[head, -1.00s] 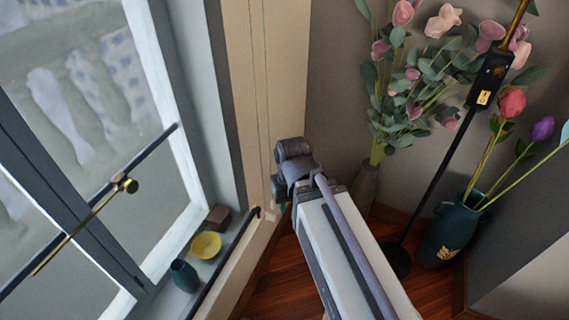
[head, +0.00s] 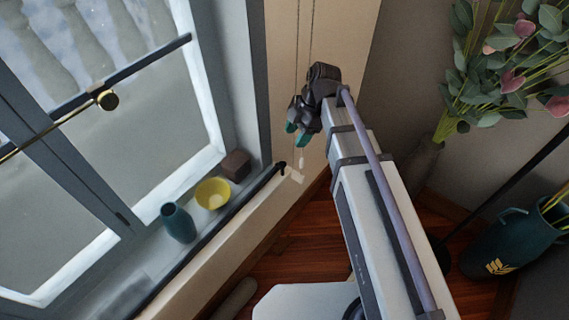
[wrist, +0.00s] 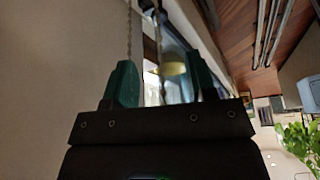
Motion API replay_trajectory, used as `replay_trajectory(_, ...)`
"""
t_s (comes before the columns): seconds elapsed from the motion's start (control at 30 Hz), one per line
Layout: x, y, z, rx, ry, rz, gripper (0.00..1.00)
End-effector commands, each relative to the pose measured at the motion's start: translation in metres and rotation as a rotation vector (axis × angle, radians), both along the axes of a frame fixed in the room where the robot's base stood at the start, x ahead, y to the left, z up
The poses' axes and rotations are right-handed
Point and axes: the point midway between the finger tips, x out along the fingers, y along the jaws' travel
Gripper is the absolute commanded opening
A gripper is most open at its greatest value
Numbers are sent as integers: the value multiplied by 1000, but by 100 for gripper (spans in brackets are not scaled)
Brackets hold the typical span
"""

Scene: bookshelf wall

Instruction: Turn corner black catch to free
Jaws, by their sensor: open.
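A small black piece (head: 282,168) sits at the far end of a black bar along the window ledge, at the corner by the beige wall. It looks like the corner black catch, but is too small to tell how it is turned. My gripper (head: 297,134), with green fingertips, hangs in front of the beige wall, above and slightly right of that piece in the head view. In the wrist view my gripper (wrist: 162,82) is open, its green fingers spread and empty. A thin beaded cord passes in view between them. I cannot make out the catch there.
Two thin cords (head: 297,50) hang by the beige wall near my gripper. A brown block (head: 236,165), yellow bowl (head: 213,193) and teal vase (head: 178,222) stand on the window ledge. Flowers (head: 510,70) and a large teal vase (head: 510,243) are on the right.

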Motion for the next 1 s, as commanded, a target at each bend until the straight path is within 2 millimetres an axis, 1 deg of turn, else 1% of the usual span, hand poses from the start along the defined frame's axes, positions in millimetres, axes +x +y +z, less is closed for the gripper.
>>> replay_trajectory(0.03,-1,2,-9,0,0,0,51)
replay_trajectory(0.17,-5,9,-34,-1,0,0,51)
replay_trajectory(0.3,-10,20,-68,-1,0,-1,51)
replay_trajectory(0.4,-14,28,-88,-1,0,0,51)
replay_trajectory(0.47,-16,32,-95,-1,0,-2,51)
replay_trajectory(0.57,-17,35,-99,-1,1,-3,51)
replay_trajectory(0.8,-17,36,-96,-1,1,-3,50)
replay_trajectory(1.0,-17,36,-96,-2,0,-3,31)
